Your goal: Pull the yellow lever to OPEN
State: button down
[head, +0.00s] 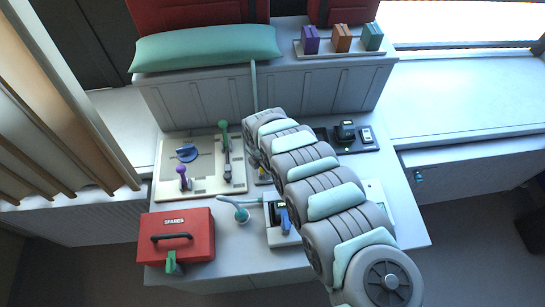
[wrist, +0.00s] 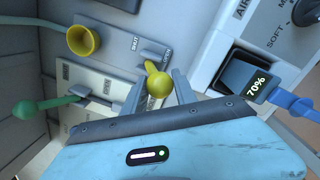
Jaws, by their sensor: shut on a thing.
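The yellow lever's round knob (wrist: 158,84) shows in the wrist view between the two fingers of my gripper (wrist: 157,92). My gripper is shut on the lever. The lever comes out of a grey plate marked SHUT on the left and OPEN on the right. In the head view my arm covers my gripper and most of the lever's panel.
A green lever (wrist: 22,109) lies left in the wrist view, with a yellow funnel (wrist: 83,41) above it. A 70% display (wrist: 256,86) is at the right. In the head view, a red SPARES box (head: 176,236) and a panel with purple and green levers (head: 203,165) stand left.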

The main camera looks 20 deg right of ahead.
jog(key=shift+s+a+f, duration=0.15)
jog(key=shift+s+f, duration=0.2)
jog(key=shift+s, duration=0.3)
jog(key=shift+f, duration=0.1)
dwell(0.8)
jog(key=c, duration=1)
grip_release()
jog(key=shift+s, duration=0.2)
jog(key=shift+w, duration=0.1)
jog(key=shift+r, duration=0.55)
jog(key=r, duration=0.3)
jog(key=r+p, duration=0.1)
jog(key=r, duration=0.2)
jog(key=r+p, duration=0.1)
jog(key=r, duration=0.2)
jog(key=shift+s+a+r, duration=0.25)
jog(key=shift+s+r, duration=0.1)
jog(key=shift+s, duration=0.05)
